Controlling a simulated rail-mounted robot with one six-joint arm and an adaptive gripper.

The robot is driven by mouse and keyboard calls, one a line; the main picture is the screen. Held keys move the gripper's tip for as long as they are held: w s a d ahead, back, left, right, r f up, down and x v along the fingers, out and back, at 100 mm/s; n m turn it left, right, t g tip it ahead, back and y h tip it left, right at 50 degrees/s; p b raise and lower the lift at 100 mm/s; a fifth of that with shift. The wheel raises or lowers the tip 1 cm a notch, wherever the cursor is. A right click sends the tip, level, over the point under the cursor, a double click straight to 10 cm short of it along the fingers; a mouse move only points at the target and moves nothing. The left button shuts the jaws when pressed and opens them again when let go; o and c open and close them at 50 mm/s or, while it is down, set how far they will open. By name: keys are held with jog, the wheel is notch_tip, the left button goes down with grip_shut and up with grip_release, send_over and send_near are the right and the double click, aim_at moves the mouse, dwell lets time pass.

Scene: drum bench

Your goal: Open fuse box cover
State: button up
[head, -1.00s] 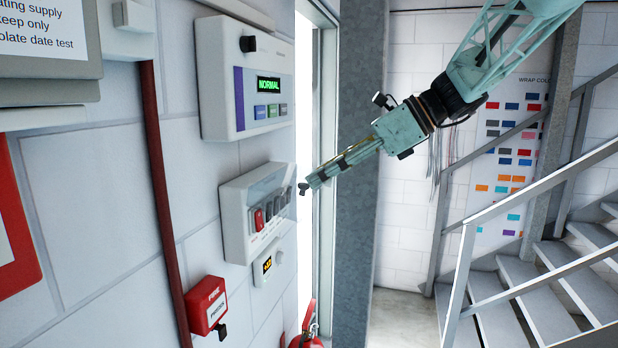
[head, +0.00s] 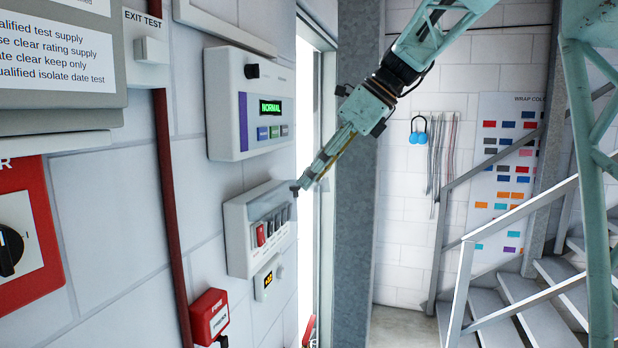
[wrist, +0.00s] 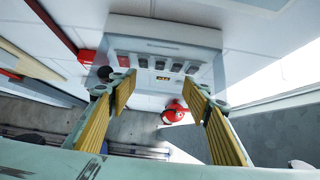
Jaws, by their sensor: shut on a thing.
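The fuse box (head: 237,240) is a white wall unit with a row of red and dark switches in the head view. It also shows at the top of the wrist view (wrist: 165,30), with its switches facing me. A clear cover (wrist: 213,78) shows as a faint see-through panel around the switch row; how far it is swung is hard to tell. My gripper (head: 300,187) is at the box's upper right edge in the head view. In the wrist view its yellow-padded fingers (wrist: 160,84) stand apart across the cover and are shut on it. The exact contact is unclear.
A panel reading NORMAL (head: 222,105) is above the fuse box. A small display unit (head: 265,282) and a red call point (head: 208,315) are below it. A red pipe (head: 170,190) runs down the left. A grey post (head: 352,230) and stairs stand at right.

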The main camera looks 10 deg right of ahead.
jog(key=shift+f, duration=0.1)
jog(key=o, duration=1.2)
jog(key=shift+c, duration=0.2)
jog(key=v, duration=1.2)
jog(key=s+d+f+n+h+b, duration=0.1)
jog(key=s+f+n+h+b, duration=0.2)
jog(key=s+f+n+b, duration=0.8)
jog(key=s+d+f+n+h+b, duration=0.2)
jog(key=s+f+n+b, duration=0.9)
jog(key=s+f, duration=2.5)
jog(key=shift+f+n+t+h, duration=0.3)
jog(key=shift+f+n+h, duration=0.2)
jog(key=shift+f+h, duration=0.45)
